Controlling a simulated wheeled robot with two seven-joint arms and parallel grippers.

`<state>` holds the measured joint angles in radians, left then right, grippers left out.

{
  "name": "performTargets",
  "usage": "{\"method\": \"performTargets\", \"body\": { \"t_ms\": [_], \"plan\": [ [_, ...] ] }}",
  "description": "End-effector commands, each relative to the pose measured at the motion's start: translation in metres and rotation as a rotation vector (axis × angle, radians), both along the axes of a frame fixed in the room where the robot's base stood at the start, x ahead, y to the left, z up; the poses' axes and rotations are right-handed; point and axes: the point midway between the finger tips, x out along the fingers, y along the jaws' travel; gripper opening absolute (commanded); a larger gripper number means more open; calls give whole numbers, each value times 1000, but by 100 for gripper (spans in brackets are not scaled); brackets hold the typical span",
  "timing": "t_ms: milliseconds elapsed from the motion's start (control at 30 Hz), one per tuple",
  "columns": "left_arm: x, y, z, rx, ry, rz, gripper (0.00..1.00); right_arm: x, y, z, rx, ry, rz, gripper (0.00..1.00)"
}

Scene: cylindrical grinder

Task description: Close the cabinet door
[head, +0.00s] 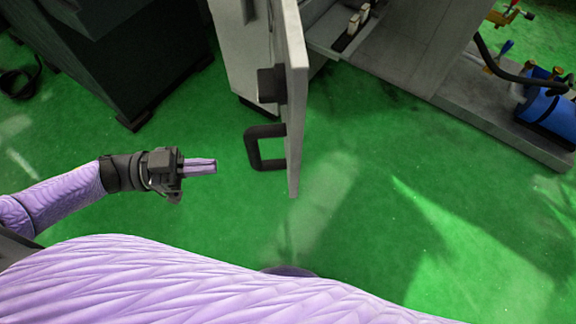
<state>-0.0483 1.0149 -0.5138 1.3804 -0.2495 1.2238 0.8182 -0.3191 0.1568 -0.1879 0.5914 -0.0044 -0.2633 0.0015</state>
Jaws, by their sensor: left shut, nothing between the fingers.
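The cabinet door (297,90) is a light grey panel, seen nearly edge-on in the head view, standing open and pointing toward me. A dark handle (252,148) sticks out from its left face near its lower end in the picture. A dark block (270,84) sits on the same face farther up. My left gripper (214,166) is shut and empty, to the left of the handle, with its fingers pointing right toward it and a gap between them. My right gripper is not in view.
The grey cabinet body (395,45) stands behind and right of the door. A dark green machine block (130,60) stands at the upper left. A blue device (548,100) with hoses sits on a grey ledge at the right. Green floor (400,230) is clear in front.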

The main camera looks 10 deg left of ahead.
Motion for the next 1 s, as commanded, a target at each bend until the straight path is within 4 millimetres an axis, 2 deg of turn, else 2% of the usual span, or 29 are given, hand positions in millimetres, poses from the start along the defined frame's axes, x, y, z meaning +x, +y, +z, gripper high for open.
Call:
{"method": "performTargets", "body": {
  "t_ms": [133,300,500,700,1000],
  "plan": [
    [11,-30,1,-4,-4,1,0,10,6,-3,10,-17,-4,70],
    [24,-66,0,-4,-4,3,0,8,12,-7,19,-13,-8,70],
    [36,-100,-1,-2,-4,5,0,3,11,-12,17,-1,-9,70],
    [42,-114,0,0,-2,7,0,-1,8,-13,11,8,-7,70],
    [42,-115,0,1,-2,7,0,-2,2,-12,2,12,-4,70]
  ]
}}
